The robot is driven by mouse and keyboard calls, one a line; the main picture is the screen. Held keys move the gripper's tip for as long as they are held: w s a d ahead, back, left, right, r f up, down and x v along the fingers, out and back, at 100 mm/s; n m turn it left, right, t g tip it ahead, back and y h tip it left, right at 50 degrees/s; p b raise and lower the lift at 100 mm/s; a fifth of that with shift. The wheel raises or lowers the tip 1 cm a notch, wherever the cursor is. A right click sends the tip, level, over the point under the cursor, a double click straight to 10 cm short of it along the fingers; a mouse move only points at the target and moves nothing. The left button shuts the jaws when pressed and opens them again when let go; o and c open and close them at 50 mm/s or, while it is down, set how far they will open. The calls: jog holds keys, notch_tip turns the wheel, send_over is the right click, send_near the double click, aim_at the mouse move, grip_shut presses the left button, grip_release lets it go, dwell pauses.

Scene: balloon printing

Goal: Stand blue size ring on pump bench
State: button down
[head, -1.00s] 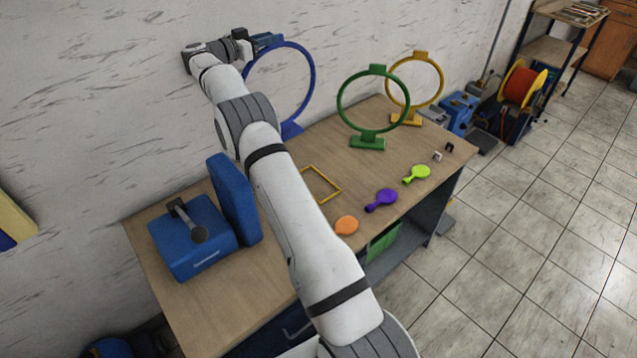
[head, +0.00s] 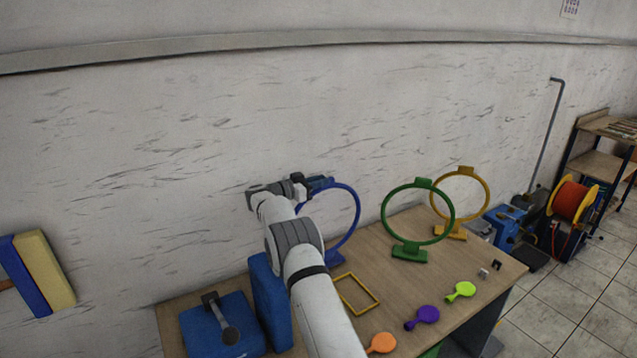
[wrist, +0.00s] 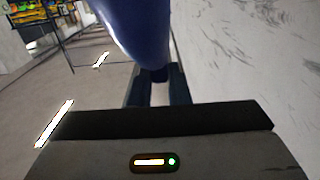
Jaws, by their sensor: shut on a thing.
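The blue size ring (head: 358,205) is upright at the back of the pump bench (head: 415,285), left of the green ring. My gripper (head: 318,184) is shut on its top and comes from the left. In the wrist view the blue ring (wrist: 148,35) fills the upper middle, between the fingers of my gripper (wrist: 157,80). The blue foot of the ring (head: 335,257) is low by the bench top; I cannot tell whether it touches. The yellow square outline (head: 375,297) lies on the bench in front of it.
A green ring (head: 384,212) and a yellow ring (head: 488,203) stand to the right. Orange (head: 381,343), purple (head: 422,317) and lime (head: 460,290) balloons lie along the front. A blue case (head: 220,325) stands at the left. The wall is close behind.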

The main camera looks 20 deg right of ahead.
jog(key=shift+f, duration=0.3)
jog(key=c, duration=1.4)
grip_release()
jog(key=shift+o, duration=0.2)
